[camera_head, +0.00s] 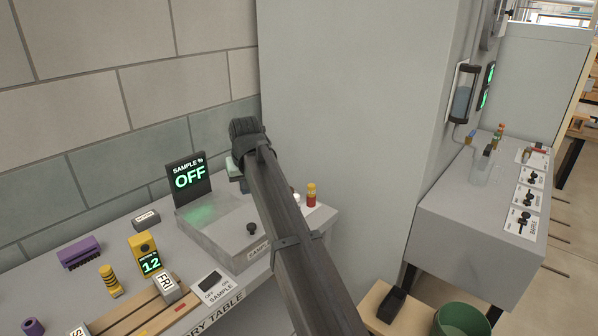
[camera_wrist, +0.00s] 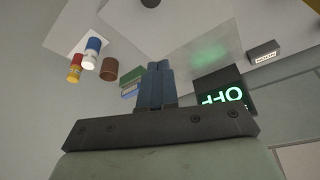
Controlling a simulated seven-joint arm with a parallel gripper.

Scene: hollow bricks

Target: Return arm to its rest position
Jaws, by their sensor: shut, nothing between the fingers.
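My arm reaches up and away across the camera_head view, above the grey table (camera_head: 100,211). My gripper (camera_wrist: 157,68) shows in the wrist view with its two bluish fingers together and nothing between them. In the camera_head view the gripper's fingers are mostly hidden behind my wrist, near the back wall. The gripper hangs over the back of the table, beside the grey sample box (camera_head: 220,228) and its display reading OFF (camera_head: 190,176).
A red and yellow bottle (camera_head: 311,195) stands right of my arm. A green and blue block (camera_wrist: 131,82) and a brown cylinder (camera_wrist: 109,69) lie near the fingers. A purple block (camera_head: 79,252) and yellow timer (camera_head: 146,254) stand left. A tall grey panel (camera_head: 350,110) rises close on the right.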

